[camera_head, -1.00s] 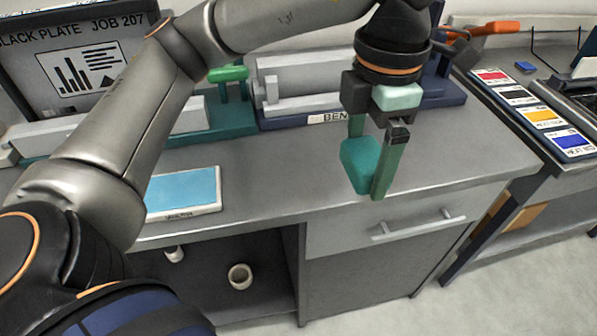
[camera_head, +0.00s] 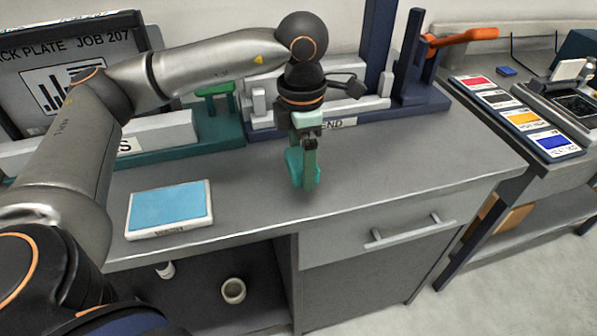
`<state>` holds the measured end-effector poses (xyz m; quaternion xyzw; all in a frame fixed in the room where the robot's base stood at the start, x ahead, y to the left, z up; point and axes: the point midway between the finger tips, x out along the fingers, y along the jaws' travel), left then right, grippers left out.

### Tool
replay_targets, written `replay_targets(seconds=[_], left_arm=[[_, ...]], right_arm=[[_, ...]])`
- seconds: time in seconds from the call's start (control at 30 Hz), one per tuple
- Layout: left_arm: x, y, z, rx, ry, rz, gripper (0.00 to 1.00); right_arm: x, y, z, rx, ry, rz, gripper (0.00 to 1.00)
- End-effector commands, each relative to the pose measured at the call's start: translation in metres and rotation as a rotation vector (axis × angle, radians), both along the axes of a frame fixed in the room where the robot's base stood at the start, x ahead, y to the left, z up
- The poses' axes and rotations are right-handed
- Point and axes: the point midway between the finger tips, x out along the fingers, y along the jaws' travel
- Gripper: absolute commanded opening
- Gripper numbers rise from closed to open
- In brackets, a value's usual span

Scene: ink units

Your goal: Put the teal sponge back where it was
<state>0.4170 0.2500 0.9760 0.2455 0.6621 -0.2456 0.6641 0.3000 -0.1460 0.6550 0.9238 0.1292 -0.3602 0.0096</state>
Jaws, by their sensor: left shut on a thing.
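The teal sponge (camera_head: 293,166) is between the fingers of my left gripper (camera_head: 308,172). The gripper points down and is shut on the sponge, in front of the machine with the "END" label. The sponge is over or on the grey bench top (camera_head: 380,180); I cannot tell whether it touches the surface. Part of the sponge is hidden behind the near finger. My right gripper is not in view.
A blue pad in a white tray (camera_head: 170,209) lies on the bench at left. A green-handled machine (camera_head: 215,92) and the "END" machine (camera_head: 345,122) line the back. Colour cards (camera_head: 520,117) lie on the right table. The front right of the bench is clear.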

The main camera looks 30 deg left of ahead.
Motion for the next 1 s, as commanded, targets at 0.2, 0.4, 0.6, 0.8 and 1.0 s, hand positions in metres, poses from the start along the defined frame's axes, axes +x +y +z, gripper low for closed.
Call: replay_targets(seconds=[0.2, 0.4, 0.6, 0.8, 1.0], left_arm=[[0.003, 0.009, -0.034, 0.001, 0.003, 0.001, 0.41], [0.004, 0.008, -0.041, 0.001, -0.001, 0.001, 0.41], [0.003, 0.008, -0.043, 0.001, 0.001, 0.001, 0.41], [0.003, 0.008, -0.044, 0.001, 0.001, 0.001, 1.0], [0.003, 0.008, -0.043, 0.001, 0.001, 0.001, 1.0]], right_arm=[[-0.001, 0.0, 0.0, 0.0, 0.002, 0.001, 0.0], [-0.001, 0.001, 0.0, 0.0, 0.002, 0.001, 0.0], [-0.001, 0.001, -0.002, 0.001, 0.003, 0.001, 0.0], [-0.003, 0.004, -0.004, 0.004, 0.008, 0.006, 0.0], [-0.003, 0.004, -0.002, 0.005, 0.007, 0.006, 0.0]])
